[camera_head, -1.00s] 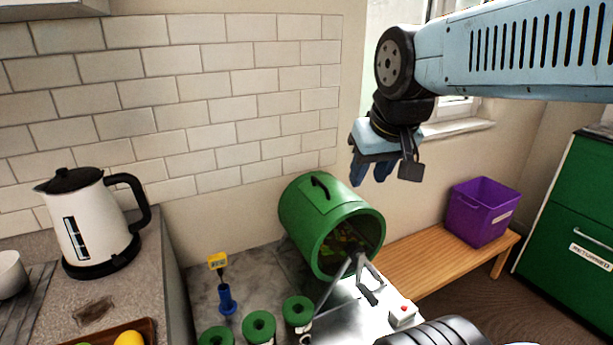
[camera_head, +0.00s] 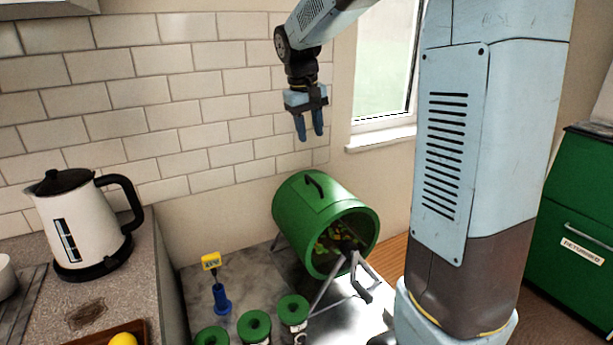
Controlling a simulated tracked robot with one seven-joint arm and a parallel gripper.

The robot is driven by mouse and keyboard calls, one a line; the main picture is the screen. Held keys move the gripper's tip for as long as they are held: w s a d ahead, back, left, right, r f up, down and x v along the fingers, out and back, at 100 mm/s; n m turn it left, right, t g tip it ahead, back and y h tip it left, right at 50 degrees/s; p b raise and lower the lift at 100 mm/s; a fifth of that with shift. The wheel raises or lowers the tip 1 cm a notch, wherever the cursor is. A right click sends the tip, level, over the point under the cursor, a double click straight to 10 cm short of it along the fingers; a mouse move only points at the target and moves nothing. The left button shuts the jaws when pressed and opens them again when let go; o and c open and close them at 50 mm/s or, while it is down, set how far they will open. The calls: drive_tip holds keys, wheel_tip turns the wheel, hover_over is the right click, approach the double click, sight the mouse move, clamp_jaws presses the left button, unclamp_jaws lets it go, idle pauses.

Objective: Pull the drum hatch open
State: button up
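A green drum (camera_head: 312,222) lies on its side on a stand on the metal-topped table. Its open round end faces right and shows small green and yellow pieces inside. The hatch (camera_head: 318,193) is a panel on top of the drum with a dark arched handle (camera_head: 315,184); it looks closed. My gripper (camera_head: 310,138) hangs above the drum, pointing down, with its two blue fingers apart and nothing between them. It is clear of the handle.
Several green-lidded jars (camera_head: 254,327) and a blue holder with a yellow tag (camera_head: 220,298) stand at the drum's front left. A white kettle (camera_head: 80,222) stands on the left counter. A window (camera_head: 385,75) is behind. My arm hides much of the right side.

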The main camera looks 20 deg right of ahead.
sight(312, 180)
drive_tip(key=shift+g, duration=0.3)
drive_tip(key=w+f, duration=0.1)
drive_tip(key=f, duration=0.4)
drive_tip(key=w+d+f, duration=0.1)
drive_tip(key=w+f, duration=0.1)
drive_tip(key=f, duration=0.3)
drive_tip(key=w+d+f, duration=0.1)
drive_tip(key=f, duration=0.4)
drive_tip(key=shift+w+f, duration=0.2)
drive_tip(key=shift+f, duration=0.1)
clamp_jaws()
idle(0.7)
